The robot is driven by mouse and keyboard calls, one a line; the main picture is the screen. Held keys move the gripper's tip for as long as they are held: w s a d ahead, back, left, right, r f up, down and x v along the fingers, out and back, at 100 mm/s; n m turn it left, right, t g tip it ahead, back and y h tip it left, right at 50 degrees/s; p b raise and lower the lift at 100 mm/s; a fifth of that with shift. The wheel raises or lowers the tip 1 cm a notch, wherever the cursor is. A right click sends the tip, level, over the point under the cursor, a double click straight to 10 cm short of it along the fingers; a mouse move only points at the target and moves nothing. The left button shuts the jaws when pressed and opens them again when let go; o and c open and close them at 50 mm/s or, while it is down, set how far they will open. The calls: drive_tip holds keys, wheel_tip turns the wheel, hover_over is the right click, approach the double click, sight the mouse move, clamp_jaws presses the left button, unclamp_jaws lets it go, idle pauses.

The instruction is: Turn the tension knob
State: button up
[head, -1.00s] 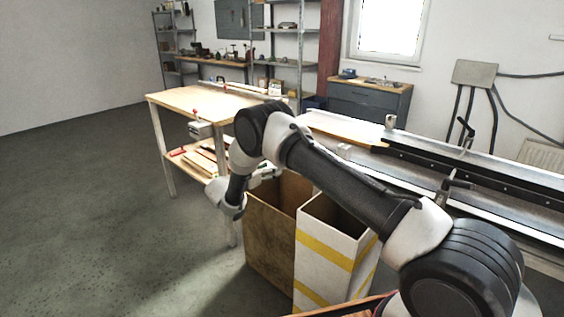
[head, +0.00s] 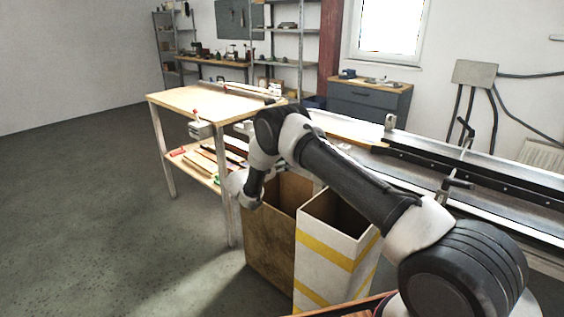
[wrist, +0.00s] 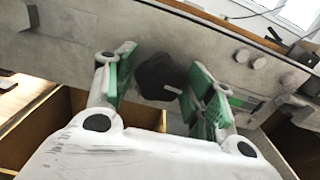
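The tension knob (wrist: 158,76) is dark, many-sided and has a pale mark at its lower right. In the wrist view it sits on the grey side panel (wrist: 75,42) of the conveyor. My gripper (wrist: 163,68) is open, with its green-padded fingers to the left and right of the knob. A gap shows on the left; the right finger looks close to the knob, and I cannot tell whether it touches.
The conveyor (head: 480,204) runs along the right in the head view. A brown bin (head: 268,236) and a white, yellow-striped bin (head: 322,262) stand below my arm. A wooden table (head: 205,101) is at the left. Round pale fittings (wrist: 243,56) lie right of the knob. Floor at left is clear.

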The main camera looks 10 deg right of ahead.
drive_tip(key=c, duration=0.5)
drive_tip(key=shift+c, duration=0.2)
drive_tip(key=shift+m, duration=0.3)
drive_tip(key=m, duration=0.3)
drive_tip(key=shift+m, duration=2)
drive_tip(key=o, duration=1)
drive_tip(key=shift+o, duration=0.2)
